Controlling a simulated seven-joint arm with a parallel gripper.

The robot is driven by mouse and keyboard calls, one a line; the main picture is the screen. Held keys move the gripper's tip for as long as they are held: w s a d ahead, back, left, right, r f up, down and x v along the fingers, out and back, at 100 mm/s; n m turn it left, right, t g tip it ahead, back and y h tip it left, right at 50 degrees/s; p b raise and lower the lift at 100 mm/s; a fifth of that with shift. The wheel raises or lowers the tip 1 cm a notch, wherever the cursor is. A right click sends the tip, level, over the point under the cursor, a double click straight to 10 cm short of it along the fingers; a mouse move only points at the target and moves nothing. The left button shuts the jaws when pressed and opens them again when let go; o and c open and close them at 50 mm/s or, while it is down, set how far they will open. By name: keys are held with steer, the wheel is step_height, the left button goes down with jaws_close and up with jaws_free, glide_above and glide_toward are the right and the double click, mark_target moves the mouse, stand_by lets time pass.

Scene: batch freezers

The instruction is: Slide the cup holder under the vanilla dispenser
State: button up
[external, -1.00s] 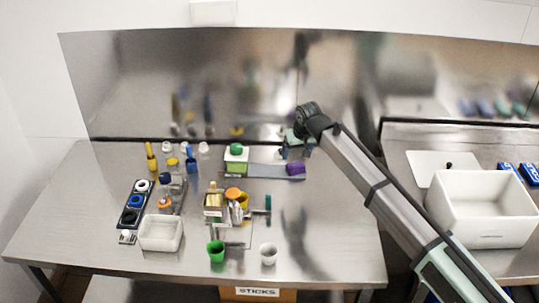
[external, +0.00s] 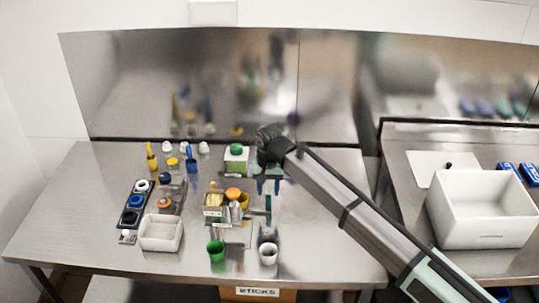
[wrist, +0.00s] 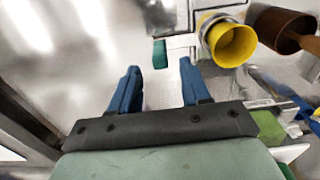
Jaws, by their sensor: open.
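My gripper (external: 269,185) is open and empty, with its blue fingers pointing down over the table. It is behind and a little right of the small dispenser machine (external: 213,208), close to the upright dark-green handle (external: 268,203). In the wrist view, the handle's green end (wrist: 160,54) shows just beyond the gap between the fingertips (wrist: 160,70), not between them. This handle seems to belong to the sliding cup holder, but I cannot tell for sure. A yellow container (wrist: 232,43) and a brown one (wrist: 281,29) show at the right. Which dispenser is vanilla is unclear.
A green cup (external: 216,250) and a white cup (external: 268,254) stand at the front. A white bin (external: 161,233) and a black rack (external: 135,204) are at left. A green-lidded box (external: 236,158) stands behind.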

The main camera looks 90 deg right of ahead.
mark_target(268, 197)
step_height(268, 197, down, 7)
steer(key=shift+r, duration=0.15)
steer(key=shift+c, duration=0.4)
jaws_close()
steer(key=shift+a, duration=0.1)
stand_by(0.4)
